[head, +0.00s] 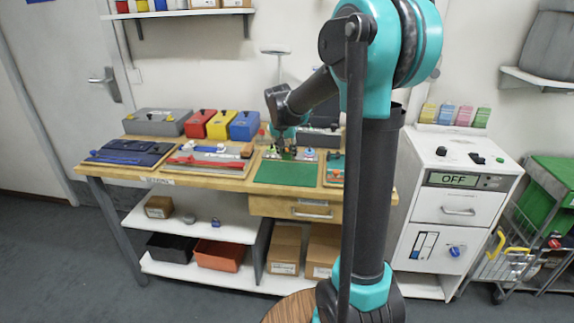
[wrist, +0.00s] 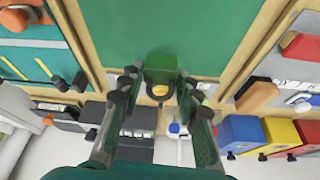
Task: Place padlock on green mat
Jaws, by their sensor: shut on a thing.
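The green mat (head: 287,173) lies on the front of the wooden workbench; it fills the top of the wrist view (wrist: 165,30). My gripper (head: 286,147) hangs over the bench just behind the mat, pointing down. In the wrist view its two fingers are shut on a small green block-shaped thing with a yellow-orange round part (wrist: 160,75), which I take as the padlock. In the head view the padlock is too small to make out.
A grey mat with red and blue items (head: 205,163) lies left of the green mat, beyond a wooden strip. Red, yellow and blue boxes (head: 221,125) stand behind, with a grey toolbox (head: 157,122) further left. A white cabinet (head: 455,200) stands right. The green mat's front looks clear.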

